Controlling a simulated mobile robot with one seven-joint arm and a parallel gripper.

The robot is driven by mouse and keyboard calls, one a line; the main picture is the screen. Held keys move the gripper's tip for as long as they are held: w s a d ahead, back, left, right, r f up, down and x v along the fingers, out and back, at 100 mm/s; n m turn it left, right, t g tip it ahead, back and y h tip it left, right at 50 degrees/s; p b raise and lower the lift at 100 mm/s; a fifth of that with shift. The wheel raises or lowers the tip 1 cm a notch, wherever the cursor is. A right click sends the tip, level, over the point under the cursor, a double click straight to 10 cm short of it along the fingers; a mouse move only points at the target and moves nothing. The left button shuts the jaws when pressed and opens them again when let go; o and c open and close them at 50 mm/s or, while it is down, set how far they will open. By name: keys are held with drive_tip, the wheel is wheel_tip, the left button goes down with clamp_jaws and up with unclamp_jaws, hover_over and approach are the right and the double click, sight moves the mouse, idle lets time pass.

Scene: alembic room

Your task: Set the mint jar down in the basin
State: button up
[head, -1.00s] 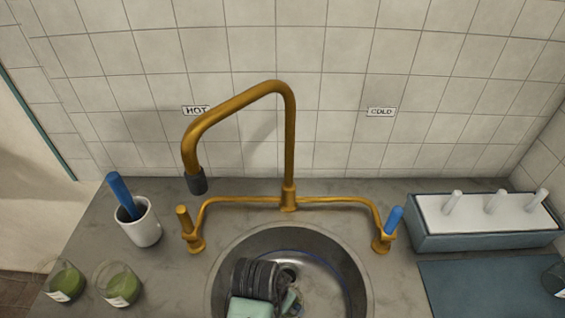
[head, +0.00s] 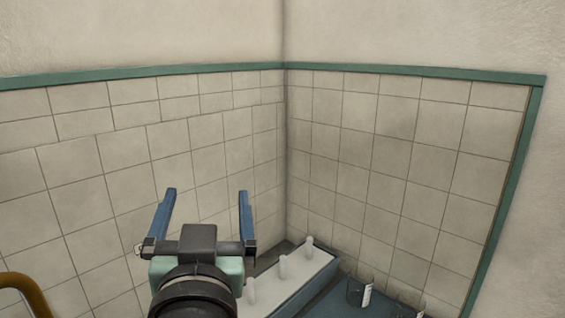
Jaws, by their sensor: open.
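My gripper (head: 206,192) is raised in front of the tiled wall, its two blue fingers pointing up and spread apart, with nothing between them. The basin is out of view now. No jar with green contents shows now, so I cannot point out the mint jar. A clear glass jar (head: 356,293) with a white label stands at the lower right on a blue mat (head: 336,302). It looks empty. A second glass vessel (head: 410,310) is mostly cut off by the bottom edge. My gripper is well to the left of both.
A white rack with upright pegs (head: 291,284) stands in the corner, right of my gripper. A piece of the brass tap (head: 24,286) shows at the lower left. Tiled walls (head: 370,170) meet behind, close to the counter. The air above the rack is free.

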drive_tip(key=s+d+r+t+h, duration=0.1)
drive_tip(key=s+d+r+t, duration=0.1)
drive_tip(key=r, duration=0.4)
drive_tip(key=s+d+r+t+h, duration=0.1)
drive_tip(key=s+d+r+t, duration=0.2)
drive_tip(key=s+d+r, duration=0.2)
drive_tip(key=s+d+r+m+t+h, duration=0.1)
drive_tip(key=s+d+r+t+h, duration=0.1)
drive_tip(key=r, duration=0.7)
drive_tip(key=s+d+t, duration=0.1)
drive_tip(key=s+d, duration=0.1)
drive_tip(key=s, duration=0.1)
